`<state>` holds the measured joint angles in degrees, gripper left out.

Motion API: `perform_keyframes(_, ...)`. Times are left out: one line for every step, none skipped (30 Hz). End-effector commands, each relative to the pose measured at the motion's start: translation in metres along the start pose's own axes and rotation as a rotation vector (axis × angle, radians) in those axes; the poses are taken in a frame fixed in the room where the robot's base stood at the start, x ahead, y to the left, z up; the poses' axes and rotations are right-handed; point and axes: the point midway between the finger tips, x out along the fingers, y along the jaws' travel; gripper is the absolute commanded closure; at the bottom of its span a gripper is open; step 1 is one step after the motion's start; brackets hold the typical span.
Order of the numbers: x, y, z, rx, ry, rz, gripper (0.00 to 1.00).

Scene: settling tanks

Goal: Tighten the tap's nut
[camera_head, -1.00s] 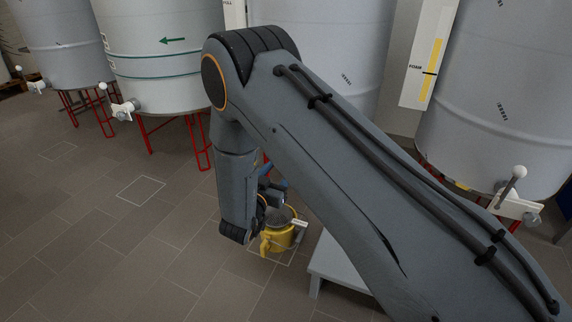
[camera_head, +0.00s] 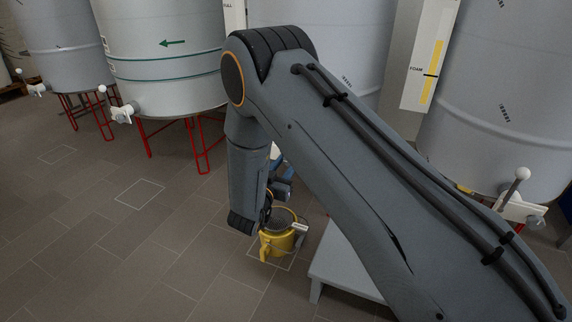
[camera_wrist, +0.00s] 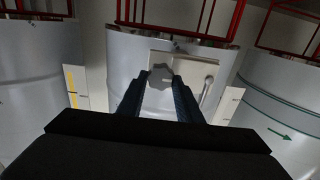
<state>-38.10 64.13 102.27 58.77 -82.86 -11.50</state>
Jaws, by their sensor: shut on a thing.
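In the wrist view, a grey scalloped nut (camera_wrist: 160,73) sits between the dark blue fingertips of my gripper (camera_wrist: 159,84), which is shut on it. Behind it is a pale plate (camera_wrist: 193,68) on the grey tank's wall, with the tap's lever (camera_wrist: 206,92) to the right of the nut. The view appears upside down, with red tank legs at the top. In the head view, my arm hides the tap and nut; only a bit of my blue gripper (camera_head: 281,184) shows beside my wrist.
A yellow bucket (camera_head: 277,244) stands on the floor below my wrist, and a pale low platform (camera_head: 345,262) is right of it. Other tanks on red legs, with taps such as the left one (camera_head: 123,111), stand around. The tiled floor at left is clear.

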Motion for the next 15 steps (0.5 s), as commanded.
perform_keyframes(-0.0002, 0.0003, 0.0002, 0.003, 0.0, 0.0, 0.9)
perform_keyframes(-0.0002, 0.0003, 0.0001, 0.006, 0.0, 0.0, 0.9)
perform_keyframes(-0.0003, 0.0005, 0.0001, 0.013, 0.0, 0.0, 0.9)
perform_keyframes(-0.0003, 0.0006, 0.0001, 0.019, -0.001, 0.0, 0.9)
perform_keyframes(-0.0004, 0.0007, 0.0001, 0.027, -0.001, 0.0, 0.9)
perform_keyframes(-0.0004, 0.0008, 0.0, 0.039, -0.001, 0.001, 0.9)
perform_keyframes(-0.0005, 0.001, 0.0, 0.052, -0.001, 0.001, 0.9)
perform_keyframes(-0.0005, 0.0011, -0.0001, 0.064, -0.001, 0.001, 0.9)
perform_keyframes(-0.0005, 0.0012, -0.0003, 0.086, -0.001, 0.001, 0.9)
perform_keyframes(-0.0005, 0.0013, -0.0006, 0.103, -0.001, 0.001, 0.9)
perform_keyframes(-0.0005, 0.0013, -0.0008, 0.123, -0.001, 0.001, 0.9)
perform_keyframes(-0.0005, 0.0014, -0.0011, 0.151, -0.001, 0.001, 0.9)
perform_keyframes(-0.0005, 0.0016, -0.0011, 0.173, -0.001, 0.001, 0.9)
perform_keyframes(-0.0006, 0.0019, -0.001, 0.197, -0.001, 0.001, 0.9)
perform_keyframes(-0.0007, 0.0022, -0.0008, 0.23, -0.001, 0.001, 0.9)
